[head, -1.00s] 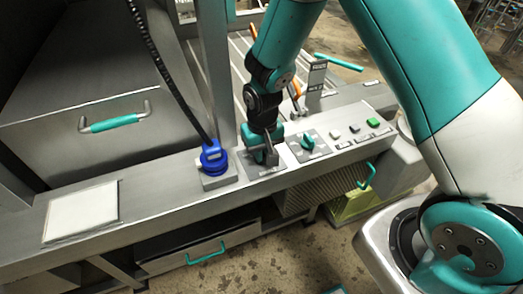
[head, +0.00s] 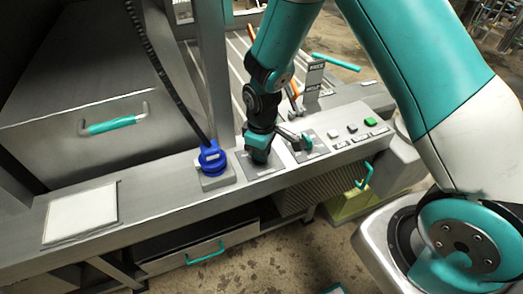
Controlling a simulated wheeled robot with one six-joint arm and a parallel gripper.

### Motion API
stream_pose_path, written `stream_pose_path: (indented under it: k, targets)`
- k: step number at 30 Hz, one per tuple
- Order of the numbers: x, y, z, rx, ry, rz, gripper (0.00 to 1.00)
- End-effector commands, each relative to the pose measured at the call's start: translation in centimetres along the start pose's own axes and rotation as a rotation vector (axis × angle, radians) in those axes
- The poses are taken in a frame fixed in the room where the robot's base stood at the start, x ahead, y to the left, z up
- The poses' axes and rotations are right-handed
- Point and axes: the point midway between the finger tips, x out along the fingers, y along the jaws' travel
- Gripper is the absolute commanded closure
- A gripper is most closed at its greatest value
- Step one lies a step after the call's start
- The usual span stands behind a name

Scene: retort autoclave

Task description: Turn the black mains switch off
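My gripper (head: 262,146) is low over a grey label plate (head: 250,167) on the sloped steel control panel, between the blue plug and the teal-handled knob. No black switch can be made out clearly; the wrist and gripper cover most of that plate, so a switch there is hidden. A grey part of the gripper sticks out to the right, close to the knob. The fingertips are too small and covered to tell whether they are open, shut or touching anything.
The blue plug (head: 211,157) with its black cable stands just left of the gripper. The teal-handled knob (head: 308,141) is just right, followed by several push buttons, one green (head: 370,122). A white plate (head: 80,214) lies at the left. A steel post rises behind the plug.

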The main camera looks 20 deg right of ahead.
Motion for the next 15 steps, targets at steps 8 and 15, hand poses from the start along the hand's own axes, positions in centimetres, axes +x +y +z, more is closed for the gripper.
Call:
stream_pose_path:
  k: [8,15]
  targets:
    - [0.05,0.04,0.00,-0.042,0.000,0.000,1.00]
    - [0.05,0.03,0.00,-0.045,0.000,0.000,1.00]
